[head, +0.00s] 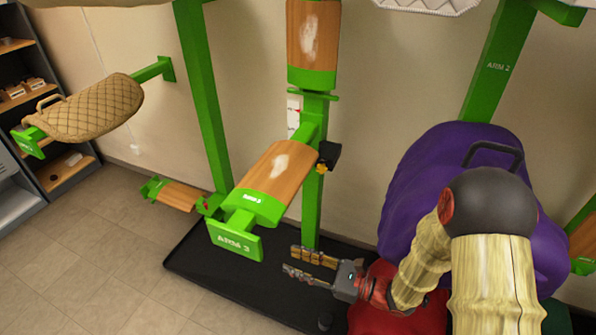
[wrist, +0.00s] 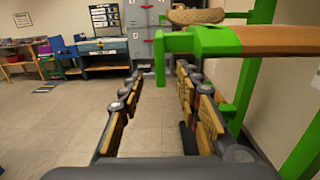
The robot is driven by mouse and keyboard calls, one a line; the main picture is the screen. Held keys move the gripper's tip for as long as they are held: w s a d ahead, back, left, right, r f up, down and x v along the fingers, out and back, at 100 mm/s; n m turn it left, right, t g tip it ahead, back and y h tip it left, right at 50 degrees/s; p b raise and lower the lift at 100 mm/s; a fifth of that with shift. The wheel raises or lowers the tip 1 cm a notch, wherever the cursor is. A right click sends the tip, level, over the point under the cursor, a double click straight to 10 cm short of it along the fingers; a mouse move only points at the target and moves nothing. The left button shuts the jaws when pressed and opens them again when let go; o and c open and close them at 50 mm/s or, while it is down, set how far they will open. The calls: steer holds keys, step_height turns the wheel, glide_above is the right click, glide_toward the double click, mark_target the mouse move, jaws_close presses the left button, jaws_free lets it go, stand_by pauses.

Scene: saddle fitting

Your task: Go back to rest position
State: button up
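My gripper (head: 312,265) is in the lower middle of the head view, just below and to the right of the wooden rack arm with the green plate marked ARM 3 (head: 236,240). Its fingers are spread apart with nothing between them. In the wrist view my gripper (wrist: 160,95) shows two finger rows with a wide gap, and the floor shows through it. A purple saddle pad or saddle (head: 425,180) is at the right of the head view, partly hidden behind my arm.
Green posts (head: 205,95) stand along the wall. A tan quilted saddle (head: 90,108) hangs at the left on a green arm. A black mat (head: 215,268) lies below the rack. Shelves (head: 35,95) stand at far left. Tiled floor (head: 95,260) at lower left is free.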

steer(key=s+d+f+n+g+h, duration=0.25)
steer(key=s+n+g, duration=0.3)
steer(key=s, duration=0.35)
steer(key=s+d+f+n+g+h, duration=0.1)
steer(key=s+n+g+h, duration=0.35)
steer(key=s+n, duration=0.35)
steer(key=d+r+n+t+h, duration=0.4)
steer(key=d+r+n+h, duration=0.35)
steer(key=d, duration=0.65)
step_height(320, 180, up, 13)
steer(key=d+n+t+h+b, duration=0.1)
steer(key=d+t+h, duration=0.1)
steer(key=t, duration=0.2)
steer(key=shift+w+f+t, duration=0.15)
steer(key=shift+w+t, duration=0.1)
steer(key=shift+t, duration=0.15)
